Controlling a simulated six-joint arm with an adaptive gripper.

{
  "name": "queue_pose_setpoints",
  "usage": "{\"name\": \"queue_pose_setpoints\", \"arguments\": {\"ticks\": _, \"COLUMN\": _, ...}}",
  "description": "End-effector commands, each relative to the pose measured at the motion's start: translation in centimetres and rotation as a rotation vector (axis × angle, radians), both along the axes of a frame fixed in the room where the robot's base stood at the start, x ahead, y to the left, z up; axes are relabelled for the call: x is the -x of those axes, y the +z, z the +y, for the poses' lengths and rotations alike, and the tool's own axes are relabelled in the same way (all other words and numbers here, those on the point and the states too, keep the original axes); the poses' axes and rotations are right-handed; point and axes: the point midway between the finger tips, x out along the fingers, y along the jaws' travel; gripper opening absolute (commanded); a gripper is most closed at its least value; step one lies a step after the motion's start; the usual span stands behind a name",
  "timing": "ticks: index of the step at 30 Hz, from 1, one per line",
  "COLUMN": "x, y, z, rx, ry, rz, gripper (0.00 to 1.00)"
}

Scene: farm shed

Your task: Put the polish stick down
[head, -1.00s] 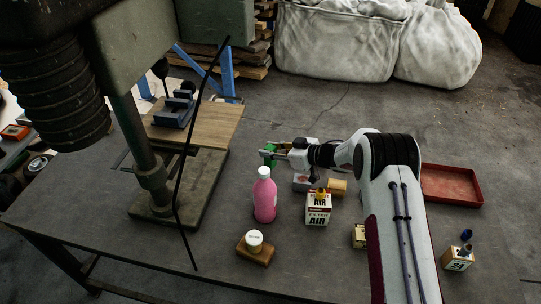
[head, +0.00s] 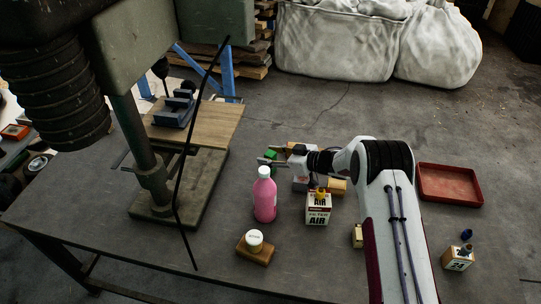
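The polish stick (head: 270,154) seems to be the small green piece beyond the pink bottle; only a little of it shows. My gripper (head: 271,155) reaches left across the table from the right, low behind the bottle. Its two fingers show apart, one on the far side of the green piece and one on the near side. The gripper looks open around it. Whether a finger still touches it, and how its base meets the table, I cannot tell.
The pink bottle (head: 265,197) stands just in front of my gripper. A filter box (head: 318,209), a wooden block (head: 255,249) with a white-capped jar (head: 254,240), and a red tray (head: 449,184) are nearby. A drill press (head: 150,165) stands left.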

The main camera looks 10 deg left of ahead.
Motion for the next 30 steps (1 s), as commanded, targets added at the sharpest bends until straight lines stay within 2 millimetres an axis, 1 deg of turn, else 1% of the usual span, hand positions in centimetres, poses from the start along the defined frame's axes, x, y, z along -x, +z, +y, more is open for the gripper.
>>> {"name": "queue_pose_setpoints", "arguments": {"ticks": 12, "x": 0.0, "y": 0.4, "z": -0.1, "rx": 0.000, "ry": 0.000, "rz": 0.000, "gripper": 0.41}}
{"name": "queue_pose_setpoints", "arguments": {"ticks": 20, "x": 0.7, "y": 1.2, "z": -1.9, "rx": 0.000, "ry": -0.001, "rz": 0.000, "gripper": 0.41}}
{"name": "queue_pose_setpoints", "arguments": {"ticks": 27, "x": 1.8, "y": 2.5, "z": -4.6, "rx": 0.000, "ry": -0.002, "rz": -0.001, "gripper": 0.41}}
{"name": "queue_pose_setpoints", "arguments": {"ticks": 30, "x": 1.7, "y": 3.9, "z": -4.3, "rx": 0.000, "ry": 0.001, "rz": -0.002, "gripper": 0.41}}
